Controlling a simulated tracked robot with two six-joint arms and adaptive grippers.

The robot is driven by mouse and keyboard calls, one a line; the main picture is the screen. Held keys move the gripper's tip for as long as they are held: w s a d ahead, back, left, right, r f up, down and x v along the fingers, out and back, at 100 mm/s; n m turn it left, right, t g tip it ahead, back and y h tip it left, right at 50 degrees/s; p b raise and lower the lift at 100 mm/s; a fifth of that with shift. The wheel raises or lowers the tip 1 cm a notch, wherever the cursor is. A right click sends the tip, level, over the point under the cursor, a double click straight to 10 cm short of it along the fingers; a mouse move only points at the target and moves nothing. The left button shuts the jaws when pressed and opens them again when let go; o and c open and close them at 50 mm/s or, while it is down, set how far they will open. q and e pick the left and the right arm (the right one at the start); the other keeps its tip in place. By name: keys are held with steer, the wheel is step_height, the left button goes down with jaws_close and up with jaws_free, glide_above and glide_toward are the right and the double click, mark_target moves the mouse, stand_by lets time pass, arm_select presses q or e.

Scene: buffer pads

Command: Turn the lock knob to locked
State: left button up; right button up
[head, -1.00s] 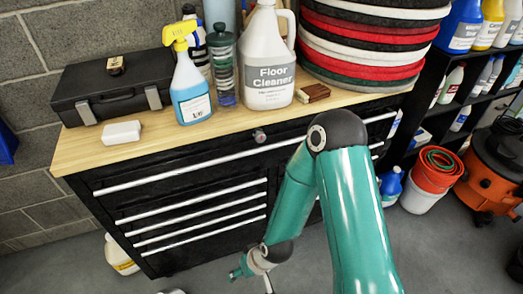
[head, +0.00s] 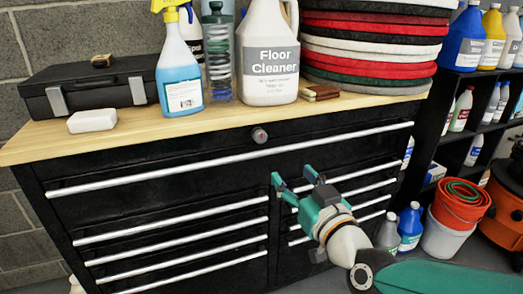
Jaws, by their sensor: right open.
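The lock knob (head: 260,135) is a small round grey and reddish knob on the black front of the tool cabinet (head: 150,205), in the top drawer's face just below the wooden top. Its exact turn position is too small to tell. My right gripper (head: 292,178) is teal, open and empty, with its two fingers apart. It is in front of the cabinet, below and a little right of the knob, and apart from it. My left gripper is not in view.
On the wooden top (head: 35,140) stand a black case (head: 90,88), a white block (head: 92,121), a spray bottle (head: 180,75), a floor cleaner jug (head: 270,60) and a stack of pads (head: 372,45). A shelf and buckets (head: 455,215) are at right. The knob's front is clear.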

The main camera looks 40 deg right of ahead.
steer(key=p, duration=0.7)
glide_toward(261, 139)
steer(key=x, duration=0.8)
steer(key=shift+w+d+b, duration=0.15)
steer(key=shift+w+b, duration=0.2)
steer(key=shift+b, duration=0.05)
